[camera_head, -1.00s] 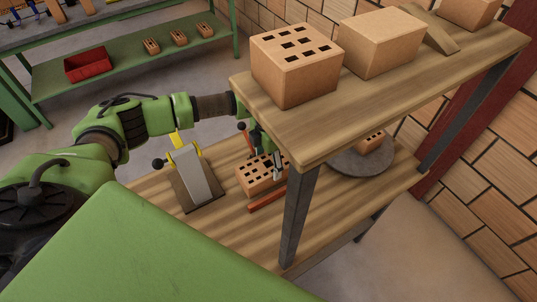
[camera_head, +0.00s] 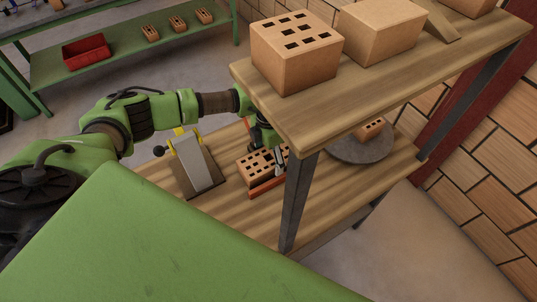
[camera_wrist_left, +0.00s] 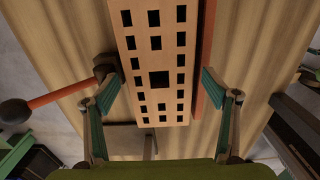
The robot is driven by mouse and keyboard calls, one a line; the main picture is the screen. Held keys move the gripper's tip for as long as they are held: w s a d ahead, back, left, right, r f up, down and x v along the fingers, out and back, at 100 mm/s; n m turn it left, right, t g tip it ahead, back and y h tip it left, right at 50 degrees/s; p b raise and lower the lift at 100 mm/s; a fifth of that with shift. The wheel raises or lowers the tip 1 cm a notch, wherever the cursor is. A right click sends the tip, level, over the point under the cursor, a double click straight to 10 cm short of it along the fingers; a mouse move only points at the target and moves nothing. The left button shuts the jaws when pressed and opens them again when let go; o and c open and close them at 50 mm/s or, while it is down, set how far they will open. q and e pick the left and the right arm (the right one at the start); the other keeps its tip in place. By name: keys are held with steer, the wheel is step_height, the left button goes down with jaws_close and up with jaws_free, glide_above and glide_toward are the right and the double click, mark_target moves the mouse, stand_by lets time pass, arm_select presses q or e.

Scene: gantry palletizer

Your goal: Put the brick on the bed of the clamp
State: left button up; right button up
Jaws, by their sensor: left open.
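The orange brick (camera_head: 256,166) with dark holes lies on the lower wooden board, beside an orange bar (camera_head: 267,188). In the left wrist view the brick (camera_wrist_left: 150,42) runs down the middle. My left gripper (camera_head: 271,158) is open above it, its fingers (camera_wrist_left: 160,88) on either side of the brick, apart from it. My right gripper is out of view.
A wooden upper shelf (camera_head: 330,120) with bricks overhangs close to my left gripper, and its dark post (camera_head: 296,200) stands right of the brick. A lever with a black ball (camera_wrist_left: 15,111) is left of the fingers. A round grey disc (camera_head: 360,150) carries another brick.

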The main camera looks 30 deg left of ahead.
arm_select(q)
steer(key=shift+r, duration=0.2)
steer(key=shift+w+r, duration=0.1)
steer(key=shift+r, duration=0.25)
step_height(320, 180, up, 11)
steer(key=b, duration=0.2)
